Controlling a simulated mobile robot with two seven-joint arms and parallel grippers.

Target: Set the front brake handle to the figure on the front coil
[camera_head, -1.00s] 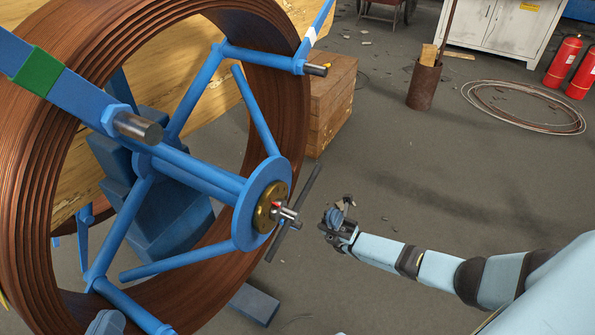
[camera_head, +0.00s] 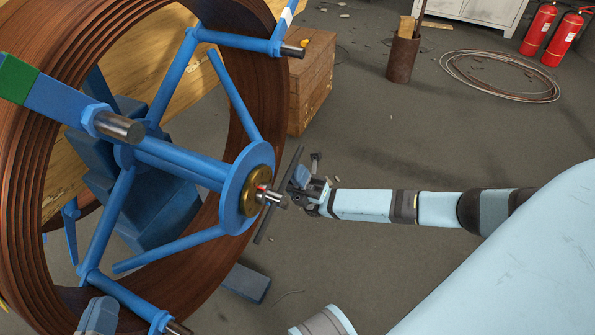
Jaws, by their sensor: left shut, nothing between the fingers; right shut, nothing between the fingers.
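The front coil (camera_head: 28,200) is a large reel of reddish-brown pipe on a blue spoked frame, filling the left. At its hub, a brass disc (camera_head: 257,190) carries a short steel shaft with a small red mark. A thin dark bar (camera_head: 263,226), apparently the brake handle, stands slantwise at the shaft end. My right gripper (camera_head: 302,182) comes in from the right, shut and empty, just right of the bar. I cannot tell whether they touch. I see no readable figure on the coil. My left gripper is not clearly in view.
A wooden crate (camera_head: 311,85) stands behind the coil. A rusty tube (camera_head: 402,58), a loose wire coil (camera_head: 500,76) and red fire extinguishers (camera_head: 562,40) are further back. A blue block (camera_head: 246,283) lies on the floor below the hub. The floor right of the crate is mostly clear.

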